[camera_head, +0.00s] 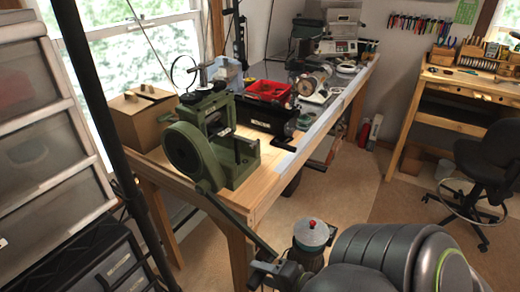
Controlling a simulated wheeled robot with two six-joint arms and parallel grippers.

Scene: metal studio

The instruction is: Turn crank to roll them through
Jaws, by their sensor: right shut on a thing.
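A green rolling mill (236,158) stands on the near end of the wooden bench. A round green wheel cover (190,158) is on its near left side. A long dark crank arm (236,219) slants from the mill down to the right, past the bench's front edge. My right gripper (272,274) is at the low end of this crank, at the bottom of the picture, shut on the crank's handle. The handle itself is mostly hidden by the gripper. My left gripper is out of view. I cannot make out any pieces in the rollers.
A cardboard-brown box (142,118) sits left of the mill. A red tray (266,90) and a black box lie behind it. A grey canister with a red knob (311,234) is close beside my right gripper. Drawers fill the left; a chair (490,165) stands right.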

